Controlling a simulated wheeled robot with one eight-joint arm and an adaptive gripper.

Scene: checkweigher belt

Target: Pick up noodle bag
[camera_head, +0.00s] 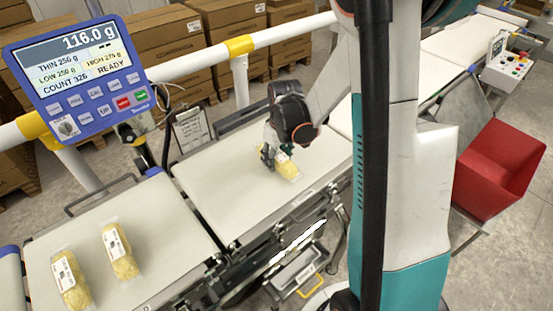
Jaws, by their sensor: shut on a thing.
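One noodle bag (288,172), clear with yellow noodles and a white label, lies on the middle belt (225,205). My gripper (270,160) reaches down over it and is shut on its upper left end, partly hiding it. The bag appears to rest on or very close to the belt; I cannot tell if there is a gap. Two more noodle bags lie side by side on the left belt: one (120,258) on the right and one (71,281) on the left.
A blue display (80,75) reads 116.0 g and READY at the upper left. White rails with yellow joints (240,46) run behind the belts. A red bin (498,170) and a button box (508,72) stand at right. Cardboard boxes (165,42) are stacked behind.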

